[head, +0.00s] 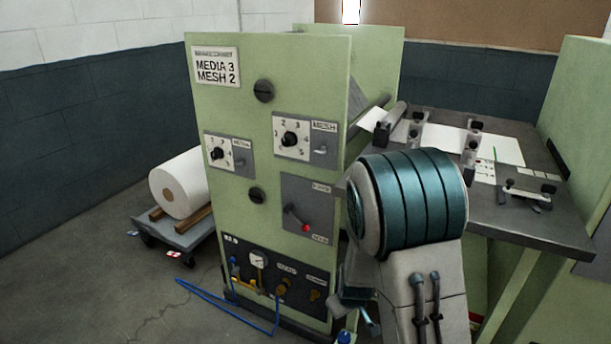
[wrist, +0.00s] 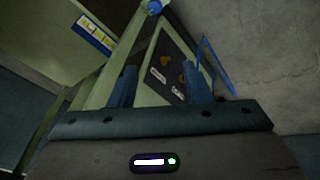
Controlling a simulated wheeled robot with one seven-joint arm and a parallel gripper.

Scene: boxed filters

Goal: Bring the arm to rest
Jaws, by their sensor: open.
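My gripper (wrist: 160,84) shows in the wrist view with its two blue fingers standing apart and nothing between them. Beyond the fingers is the dark lower panel (wrist: 172,62) of the green machine, with brass-coloured fittings and small labels on it. I cannot tell how far the fingertips are from it. In the head view my arm, with its teal-banded joint, stands in front of the machine's right side. It hides most of my gripper there.
A blue hose (head: 225,311) lies on the floor. A white roll (head: 180,185) rests on a low cart (head: 178,233) at left. A dark worktable (head: 545,224) stands behind my arm. The left foreground floor is clear.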

